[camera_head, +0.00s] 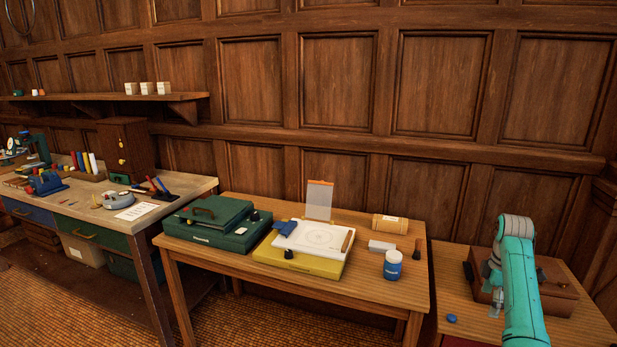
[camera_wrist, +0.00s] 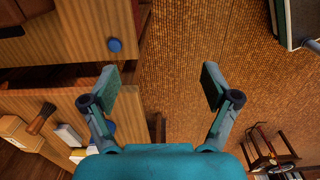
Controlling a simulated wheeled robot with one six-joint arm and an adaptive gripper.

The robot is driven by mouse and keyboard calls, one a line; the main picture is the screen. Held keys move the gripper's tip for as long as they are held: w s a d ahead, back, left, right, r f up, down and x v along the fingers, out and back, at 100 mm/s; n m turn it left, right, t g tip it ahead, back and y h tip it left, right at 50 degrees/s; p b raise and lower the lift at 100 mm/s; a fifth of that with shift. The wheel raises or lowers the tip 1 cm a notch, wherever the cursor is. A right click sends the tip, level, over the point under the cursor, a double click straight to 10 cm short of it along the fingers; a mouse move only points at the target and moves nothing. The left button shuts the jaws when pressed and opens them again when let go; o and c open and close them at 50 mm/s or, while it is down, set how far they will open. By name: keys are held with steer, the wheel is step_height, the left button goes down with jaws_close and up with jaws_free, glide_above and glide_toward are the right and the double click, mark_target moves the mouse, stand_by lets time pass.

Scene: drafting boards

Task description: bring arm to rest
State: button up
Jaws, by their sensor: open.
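My gripper (camera_wrist: 160,88) shows in the wrist view with its two fingers spread wide and nothing between them. Below the fingers lie the edges of two wooden tables and the woven brown floor. In the head view my teal arm reaches up at the right, in front of the right wooden table (camera_head: 455,277).
A brown case (camera_head: 560,290) and a blue disc (camera_head: 451,318) lie on the right table. The middle table (camera_head: 380,293) holds a green case (camera_head: 215,222), a yellow-based board (camera_head: 300,262) and a blue jar (camera_head: 393,266). A cluttered workbench (camera_head: 80,208) stands left.

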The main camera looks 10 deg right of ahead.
steer(key=s+a+f+m+t, duration=0.1)
steer(key=a+f, duration=0.4)
steer(key=f, duration=0.3)
steer(key=s+a+f+m+t+h, duration=0.1)
steer(key=a+f, duration=0.4)
steer(key=f, duration=0.3)
steer(key=s+a+f+m+t, duration=0.1)
steer(key=s+a+f, duration=0.1)
steer(key=a+f, duration=0.45)
steer(key=s+a+f+m+t+h, duration=0.1)
steer(key=s+a+f+m+t, duration=0.25)
steer(key=s+a+f, duration=0.85)
steer(key=s+a+r+m+t, duration=0.1)
steer(key=s+a+r, duration=0.25)
steer(key=s, duration=0.35)
steer(key=s+a+r+t, duration=0.2)
steer(key=s+a, duration=0.2)
steer(key=s, duration=0.2)
steer(key=s+a+r+m+t, duration=0.1)
steer(key=s+a+r, duration=0.25)
steer(key=s, duration=0.35)
steer(key=s+a+r+m+t+y, duration=0.1)
steer(key=s+a+r+t, duration=0.1)
steer(key=s+r, duration=0.5)
steer(key=s+a+r+m+t+y, duration=0.1)
steer(key=s+r, duration=0.6)
steer(key=r, duration=0.7)
steer(key=shift+s+a+m+t, duration=0.15)
steer(key=shift+a+m+t, duration=0.4)
steer(key=shift+a, duration=0.05)
